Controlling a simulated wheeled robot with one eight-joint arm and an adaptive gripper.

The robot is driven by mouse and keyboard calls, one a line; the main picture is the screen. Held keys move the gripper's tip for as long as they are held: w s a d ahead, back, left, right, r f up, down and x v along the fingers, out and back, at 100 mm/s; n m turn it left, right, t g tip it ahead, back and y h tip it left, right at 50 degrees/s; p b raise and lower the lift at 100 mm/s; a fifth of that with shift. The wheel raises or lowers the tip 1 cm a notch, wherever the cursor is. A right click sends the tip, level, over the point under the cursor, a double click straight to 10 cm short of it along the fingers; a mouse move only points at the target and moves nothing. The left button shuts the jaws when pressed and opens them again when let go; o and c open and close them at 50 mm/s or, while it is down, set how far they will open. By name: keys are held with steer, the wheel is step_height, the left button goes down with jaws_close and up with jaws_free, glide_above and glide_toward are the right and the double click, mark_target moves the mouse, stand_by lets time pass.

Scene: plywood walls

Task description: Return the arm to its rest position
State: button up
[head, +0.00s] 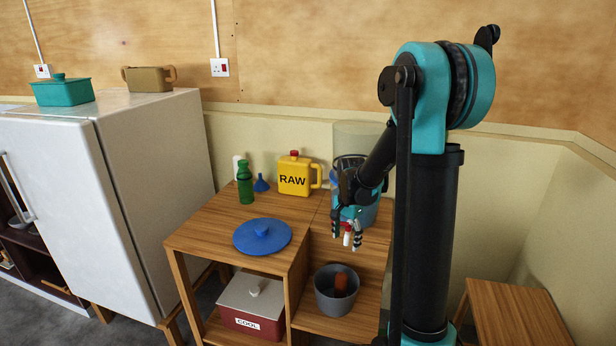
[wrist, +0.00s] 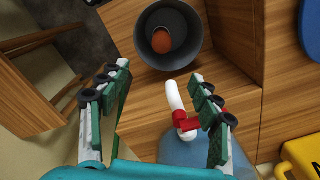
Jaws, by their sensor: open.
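My gripper (head: 346,238) hangs fingers down from my bent arm above the wooden stand, in front of a clear and blue dispenser (head: 358,139). In the wrist view my gripper (wrist: 158,74) is open, its two fingers wide apart with nothing clasped. The dispenser's white spout with a red tap (wrist: 180,110) shows between the fingers, closer to the right one. I cannot tell whether that finger touches it. My arm hides much of the dispenser in the head view.
A grey pot (head: 331,302) with a reddish-brown item (head: 341,284) stands on the lower shelf. A yellow RAW jug (head: 297,176), green bottle (head: 245,184), blue funnel (head: 261,184) and blue lid (head: 263,236) are on top. A white fridge (head: 160,150) stands left; a low wooden table (head: 515,312) right.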

steer(key=s+d+n+t, duration=0.2)
steer(key=s+n, duration=0.3)
steer(key=s, duration=0.5)
steer(key=s+d+n+t, duration=0.2)
steer(key=s+n, duration=0.3)
steer(key=s, duration=0.6)
steer(key=shift+f, duration=0.15)
